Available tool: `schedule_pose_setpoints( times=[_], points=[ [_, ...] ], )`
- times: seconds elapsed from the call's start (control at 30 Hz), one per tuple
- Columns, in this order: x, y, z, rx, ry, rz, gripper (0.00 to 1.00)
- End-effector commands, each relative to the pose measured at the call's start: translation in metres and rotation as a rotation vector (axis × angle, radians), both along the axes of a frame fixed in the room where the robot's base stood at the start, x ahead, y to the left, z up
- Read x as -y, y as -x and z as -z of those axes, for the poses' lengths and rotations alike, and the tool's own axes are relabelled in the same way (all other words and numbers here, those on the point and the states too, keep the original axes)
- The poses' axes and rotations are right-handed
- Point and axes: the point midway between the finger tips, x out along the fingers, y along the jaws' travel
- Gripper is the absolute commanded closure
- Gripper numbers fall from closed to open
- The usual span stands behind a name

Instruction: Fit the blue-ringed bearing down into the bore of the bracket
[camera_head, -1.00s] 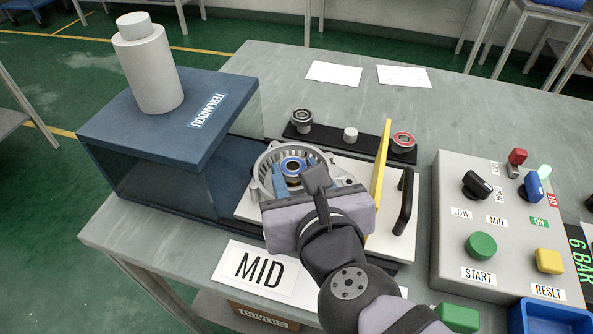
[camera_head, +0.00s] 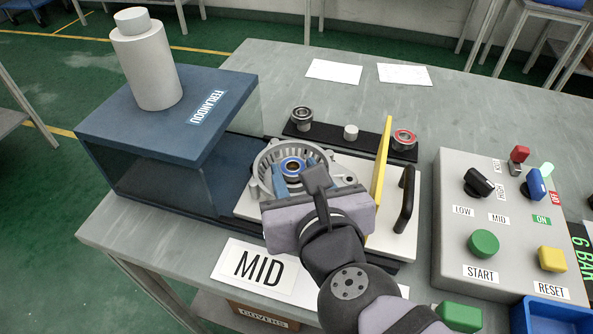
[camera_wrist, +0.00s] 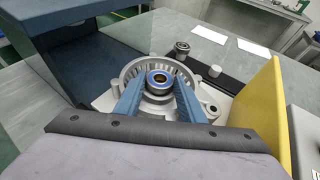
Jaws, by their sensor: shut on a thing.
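The blue-ringed bearing (camera_head: 292,166) is between the blue fingers of my gripper (camera_head: 293,176), at the middle of the bracket (camera_head: 266,163). In the wrist view the fingers (camera_wrist: 160,92) are shut on the bearing (camera_wrist: 158,80), one on each side. The bracket (camera_wrist: 131,75) is a round grey ribbed casting with the bearing over its bore. The fingers and bearing hide most of the bore, so I cannot tell how far the bearing is in it.
The bracket sits on a white sliding plate (camera_head: 345,165) with a yellow upright panel (camera_head: 379,185) and black handle (camera_head: 405,205) at right. The blue press (camera_head: 150,120) stands at left. A black rack (camera_head: 350,145) behind holds a plain bearing (camera_head: 301,117) and a red-ringed bearing (camera_head: 404,138).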

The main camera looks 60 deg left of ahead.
Motion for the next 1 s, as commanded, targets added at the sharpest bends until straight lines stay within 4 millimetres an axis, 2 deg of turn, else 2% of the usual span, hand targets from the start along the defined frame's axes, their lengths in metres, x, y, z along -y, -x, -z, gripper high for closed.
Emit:
schedule_pose_setpoints(
  times=[0.17, 0.2, 0.27, 0.3, 0.67, 0.87, 1.0],
  points=[
    [0.0, 0.0, 0.002, 0.0, -0.001, 0.0, 0.88],
    [0.0, 0.0, 0.002, 0.0, -0.001, 0.0, 0.59],
    [0.0, 0.0, 0.002, 0.0, 0.0, 0.0, 0.45],
    [0.0, 0.0, 0.002, 0.0, 0.0, 0.0, 0.42],
    [0.0, 0.0, -0.002, -0.001, 0.002, 0.0, 0.42],
    [0.0, 0.0, -0.023, -0.001, 0.0, 0.0, 0.42],
    [0.0, 0.0, -0.043, -0.001, -0.001, 0.0, 0.42]
  ],
)
